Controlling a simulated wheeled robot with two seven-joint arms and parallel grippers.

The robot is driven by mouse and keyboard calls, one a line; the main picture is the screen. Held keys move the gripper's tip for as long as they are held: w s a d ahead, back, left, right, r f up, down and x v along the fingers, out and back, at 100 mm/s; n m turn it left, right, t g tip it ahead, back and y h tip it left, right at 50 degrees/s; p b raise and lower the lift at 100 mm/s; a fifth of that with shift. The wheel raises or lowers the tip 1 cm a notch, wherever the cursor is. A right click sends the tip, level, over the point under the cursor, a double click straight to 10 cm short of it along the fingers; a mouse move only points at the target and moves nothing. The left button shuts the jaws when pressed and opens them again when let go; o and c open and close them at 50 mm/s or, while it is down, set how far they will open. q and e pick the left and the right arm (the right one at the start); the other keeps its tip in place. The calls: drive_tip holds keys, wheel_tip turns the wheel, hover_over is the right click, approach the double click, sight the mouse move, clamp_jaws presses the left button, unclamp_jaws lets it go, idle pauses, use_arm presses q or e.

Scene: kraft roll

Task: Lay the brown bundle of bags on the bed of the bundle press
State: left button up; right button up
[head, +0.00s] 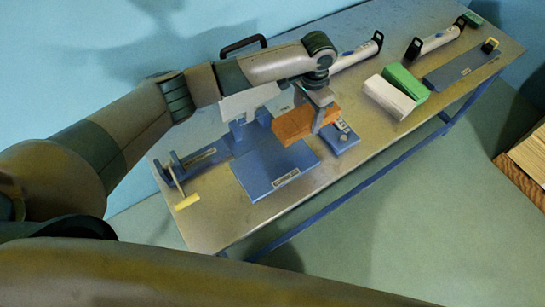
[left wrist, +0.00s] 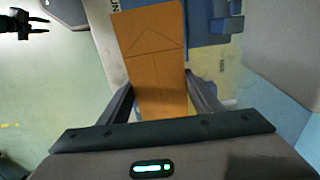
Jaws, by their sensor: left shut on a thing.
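The brown bundle of bags (head: 293,124) is an orange-brown block in my left gripper (head: 318,108), which is shut on it. In the left wrist view, the bundle (left wrist: 152,45) lies between the two fingers (left wrist: 162,98), its folded, creased face showing. The bundle press has a flat blue bed (head: 268,172) with a small label at its front. In the head view the bundle overlaps the bed's back right part; I cannot tell how high above it is. My right gripper (left wrist: 36,24) seems to be the small dark two-pronged shape at the left wrist view's upper left, prongs apart.
A blue control box (head: 343,138) stands right of the bed. A blue fixture with a yellow-tipped rod (head: 187,201) is to its left. White (head: 389,97) and green (head: 405,83) blocks, handheld devices (head: 437,42) and a blue plate (head: 462,68) lie farther right on the table (head: 222,225).

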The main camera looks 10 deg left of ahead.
use_arm(q)
drive_tip(key=s+a+f+b, duration=0.2)
drive_tip(key=s+a+f, duration=0.1)
drive_tip(key=a, duration=0.1)
drive_tip(key=s+a+f+b, duration=0.1)
drive_tip(key=s+a+f, duration=0.2)
drive_tip(key=s, duration=0.1)
drive_tip(key=shift+s+a+f+b, duration=0.15)
drive_tip(key=shift+a+f+b, duration=0.15)
drive_tip(key=shift+a+b, duration=0.05)
drive_tip(key=shift+s+a+f, duration=0.2)
drive_tip(key=shift+s+a, duration=0.2)
wheel_tip(320, 180, down, 4)
drive_tip(key=b, duration=0.5)
